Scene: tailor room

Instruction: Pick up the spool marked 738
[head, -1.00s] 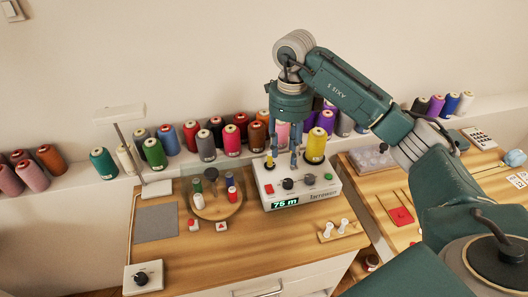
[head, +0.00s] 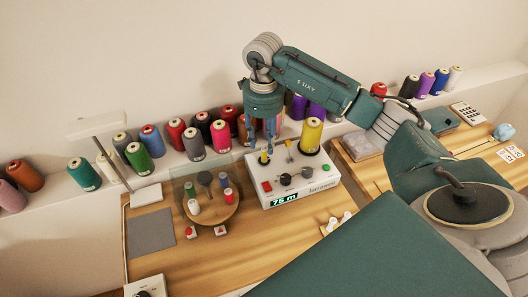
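Several thread spools in many colours stand in a row on the wall ledge, among them a green one (head: 138,158), a blue one (head: 152,141), a grey one (head: 193,145) and a pink one (head: 220,136). Their labels are too small to read, so I cannot tell which is marked 738. My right gripper (head: 261,135) points down above the back left of the winding machine, in front of the ledge spools. Its fingers look apart, with no spool visibly held. It partly hides the spools behind it. My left gripper is not in view.
The white winding machine (head: 291,194) shows "75 m" and carries a yellow spool (head: 312,134). A round wooden stand (head: 215,217) with small spools is left of it. A grey mat (head: 152,233) lies at the left. A second table (head: 365,176) is at the right.

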